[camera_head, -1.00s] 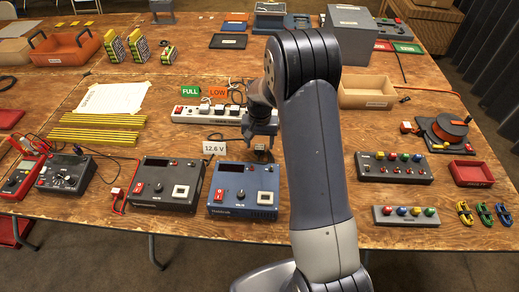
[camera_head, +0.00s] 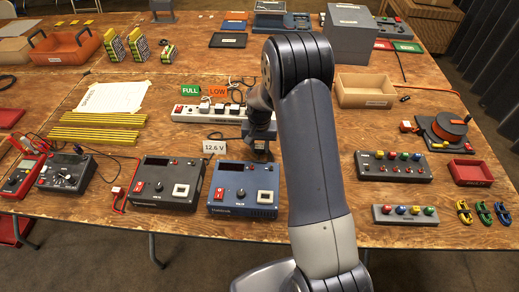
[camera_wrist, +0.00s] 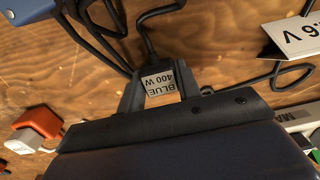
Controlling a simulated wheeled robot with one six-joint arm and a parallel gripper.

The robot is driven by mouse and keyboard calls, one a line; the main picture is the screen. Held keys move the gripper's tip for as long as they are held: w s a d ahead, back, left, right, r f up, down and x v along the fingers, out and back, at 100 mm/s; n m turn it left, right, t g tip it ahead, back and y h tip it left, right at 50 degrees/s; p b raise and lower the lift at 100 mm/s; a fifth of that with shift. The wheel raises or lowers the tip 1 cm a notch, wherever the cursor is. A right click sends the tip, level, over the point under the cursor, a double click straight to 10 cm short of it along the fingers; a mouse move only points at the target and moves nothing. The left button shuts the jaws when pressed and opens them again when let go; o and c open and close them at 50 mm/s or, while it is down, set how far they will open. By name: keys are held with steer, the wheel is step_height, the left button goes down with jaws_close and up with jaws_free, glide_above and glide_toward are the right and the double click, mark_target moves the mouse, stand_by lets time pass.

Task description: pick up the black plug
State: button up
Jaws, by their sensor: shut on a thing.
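My gripper (camera_head: 260,149) is low over the table behind the blue charger (camera_head: 243,190). In the wrist view, my gripper (camera_wrist: 160,90) is shut on a dark plug (camera_wrist: 160,82) with a pale label reading "BLUE 400 W". A black cable runs from the plug's far end. In the head view my gripper mostly hides this plug. The black charger (camera_head: 166,184) stands left of the blue one. Whether the held plug touches the table, I cannot tell.
A white power strip (camera_head: 185,114) with several plugs lies behind my gripper. The "12.6 V" sign (camera_head: 215,147) stands close at its left. An orange-and-white piece (camera_wrist: 36,130) shows in the wrist view. A button box (camera_head: 395,168) stands to the right.

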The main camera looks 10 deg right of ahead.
steer(key=shift+c, duration=0.6)
steer(key=shift+r, duration=0.1)
